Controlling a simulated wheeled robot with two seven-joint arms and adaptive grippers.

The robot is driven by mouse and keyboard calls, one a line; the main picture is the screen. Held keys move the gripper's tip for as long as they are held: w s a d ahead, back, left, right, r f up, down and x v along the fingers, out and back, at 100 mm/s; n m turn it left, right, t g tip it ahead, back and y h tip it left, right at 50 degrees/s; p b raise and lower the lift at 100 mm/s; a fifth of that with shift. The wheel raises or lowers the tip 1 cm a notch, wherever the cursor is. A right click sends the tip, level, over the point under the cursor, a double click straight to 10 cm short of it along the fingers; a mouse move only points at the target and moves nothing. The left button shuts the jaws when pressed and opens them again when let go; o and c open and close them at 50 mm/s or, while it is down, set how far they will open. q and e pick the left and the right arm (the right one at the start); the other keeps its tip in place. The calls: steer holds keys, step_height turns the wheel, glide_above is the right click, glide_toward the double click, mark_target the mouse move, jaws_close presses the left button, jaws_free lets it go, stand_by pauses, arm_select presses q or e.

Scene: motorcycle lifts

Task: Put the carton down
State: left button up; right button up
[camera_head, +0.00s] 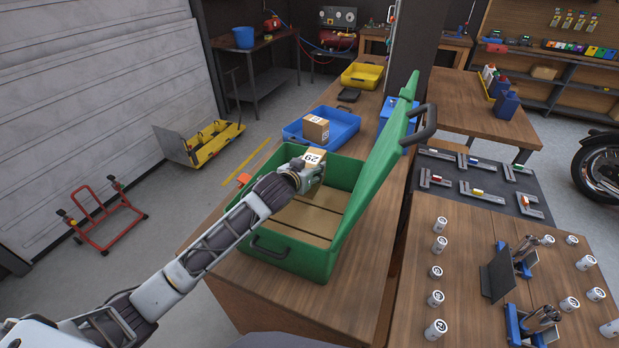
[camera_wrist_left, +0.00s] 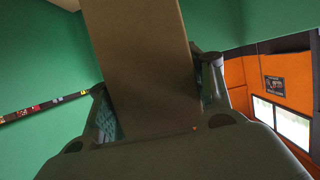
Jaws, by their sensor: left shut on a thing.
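My left gripper (camera_head: 304,177) is shut on a small brown carton (camera_head: 315,158) with a white label marked 29. In the head view the carton is over the far part of an open green case (camera_head: 290,262). In the left wrist view the carton (camera_wrist_left: 145,60) stands between the two fingers (camera_wrist_left: 155,105). I cannot tell whether the carton touches anything below. The green lid (camera_head: 378,170) stands raised on the case's right side. Flat brown cartons or panels (camera_head: 308,220) cover the case's floor. My right gripper is not in view.
Behind the green case, a blue case (camera_head: 345,128) holds another carton (camera_head: 316,129). A yellow case (camera_head: 362,76) is farther back on the same wooden bench (camera_head: 232,262). The right-hand table (camera_head: 465,290) carries several white cylinders and dark holders.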

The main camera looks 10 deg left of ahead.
arm_select(q)
steer(key=shift+f, duration=1.85)
steer(key=shift+f, duration=0.6)
steer(key=o, duration=1.2)
steer(key=shift+s+f, duration=0.1)
steer(key=shift+f, duration=0.1)
steer(key=shift+r, duration=0.65)
steer(key=shift+r+b+v, duration=0.2)
steer(key=shift+b+v, duration=0.3)
steer(key=shift+v, duration=3.25)
